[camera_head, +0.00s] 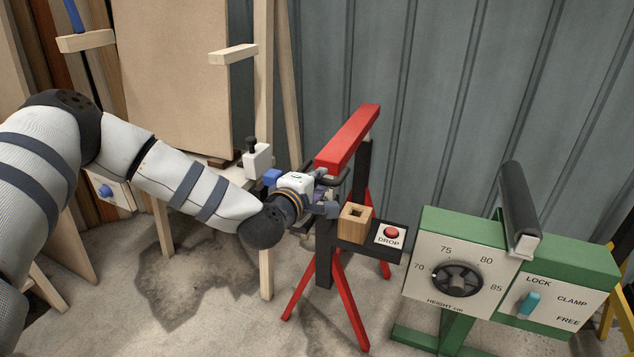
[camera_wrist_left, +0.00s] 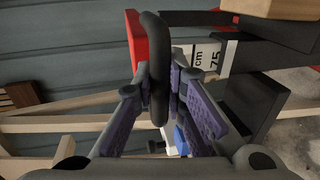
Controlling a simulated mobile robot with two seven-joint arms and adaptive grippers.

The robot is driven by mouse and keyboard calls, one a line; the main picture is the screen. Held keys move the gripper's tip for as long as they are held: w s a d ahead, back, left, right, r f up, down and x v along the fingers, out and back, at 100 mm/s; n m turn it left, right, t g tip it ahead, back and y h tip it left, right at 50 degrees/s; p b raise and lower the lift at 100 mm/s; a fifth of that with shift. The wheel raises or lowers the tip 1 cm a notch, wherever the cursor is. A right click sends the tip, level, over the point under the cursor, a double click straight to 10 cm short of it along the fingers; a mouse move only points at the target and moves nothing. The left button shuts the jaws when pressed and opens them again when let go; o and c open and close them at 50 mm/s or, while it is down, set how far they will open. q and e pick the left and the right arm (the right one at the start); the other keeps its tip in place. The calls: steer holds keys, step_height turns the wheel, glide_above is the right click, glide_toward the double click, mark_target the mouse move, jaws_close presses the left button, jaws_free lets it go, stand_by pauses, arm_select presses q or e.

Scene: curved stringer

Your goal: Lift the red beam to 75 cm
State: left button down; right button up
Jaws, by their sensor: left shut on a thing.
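The red beam (camera_head: 348,139) tops a stand with a dark post (camera_head: 362,168) and red legs (camera_head: 345,300). Its red end also shows in the left wrist view (camera_wrist_left: 136,40). My left gripper (camera_head: 328,194) is just below the beam's near end. It is shut on a black curved handle (camera_wrist_left: 156,70), which passes between its fingers. A white label reading "75 cm" (camera_wrist_left: 208,60) shows beside the handle. A green box (camera_head: 470,225) carries a height dial (camera_head: 457,279) marked 70 to 85 and a teal lever (camera_head: 528,303) by LOCK, CLAMP and FREE. My right gripper is out of view.
A wooden block with a square hole (camera_head: 354,225) and a red DROP button (camera_head: 391,233) sit on a dark shelf beside my left gripper. A black padded bar (camera_head: 518,205) rises from the green box. Boards and wooden posts (camera_head: 264,80) stand behind my left arm.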

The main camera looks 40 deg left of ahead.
arm_select(q)
step_height(320, 180, up, 4)
steer(key=shift+w+f+p, duration=0.1)
steer(key=shift+p, duration=0.5)
steer(key=shift+f, duration=0.2)
steer(key=c, duration=1.6)
jaws_free()
steer(key=shift+f, duration=0.1)
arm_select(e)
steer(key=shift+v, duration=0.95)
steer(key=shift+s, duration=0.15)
arm_select(q)
steer(key=v, duration=1.2)
steer(key=shift+f, duration=0.15)
